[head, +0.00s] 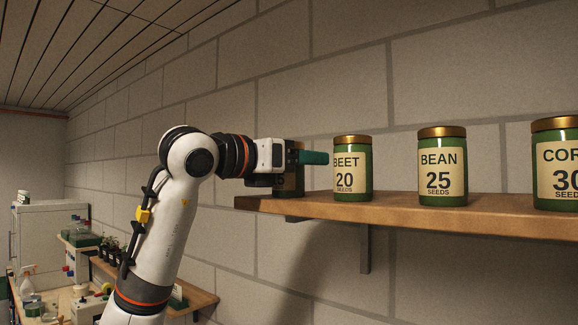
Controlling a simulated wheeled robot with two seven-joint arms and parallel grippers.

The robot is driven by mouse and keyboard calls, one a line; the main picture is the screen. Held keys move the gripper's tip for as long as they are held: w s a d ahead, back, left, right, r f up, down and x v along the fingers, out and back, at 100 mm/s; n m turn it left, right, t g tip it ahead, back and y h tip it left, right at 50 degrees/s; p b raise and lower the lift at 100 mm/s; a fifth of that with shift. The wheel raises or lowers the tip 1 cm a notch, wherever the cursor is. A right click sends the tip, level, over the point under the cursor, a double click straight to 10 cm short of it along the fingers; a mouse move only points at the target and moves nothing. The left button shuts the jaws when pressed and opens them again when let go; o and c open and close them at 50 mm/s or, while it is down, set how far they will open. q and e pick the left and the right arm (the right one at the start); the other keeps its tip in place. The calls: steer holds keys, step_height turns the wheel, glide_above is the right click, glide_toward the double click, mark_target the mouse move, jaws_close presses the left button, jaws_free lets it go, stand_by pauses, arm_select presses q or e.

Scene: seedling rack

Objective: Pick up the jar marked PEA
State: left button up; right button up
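My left gripper (313,157) reaches in from the left over the left end of the wooden shelf, its teal finger pointing right near the jar marked BEET. A jar (290,184) stands at the shelf's left end, mostly hidden by my gripper. Only a dark green and gold-brown part of it shows, and its label cannot be read. No PEA label is visible. I see the gripper side-on, so its opening and any contact with the hidden jar cannot be told. My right gripper is out of view.
The shelf (400,214) also holds green jars with gold lids: BEET (352,170), BEAN (441,167) and one partly cut off at the right edge, reading COR (556,165). Gaps separate these jars. A block wall stands close behind. A cluttered bench (200,298) is lower left.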

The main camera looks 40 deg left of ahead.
arm_select(q)
steer(key=shift+s, duration=0.1)
steer(key=c, duration=1.1)
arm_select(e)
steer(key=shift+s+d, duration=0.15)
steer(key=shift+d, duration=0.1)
arm_select(q)
steer(key=shift+r, duration=0.1)
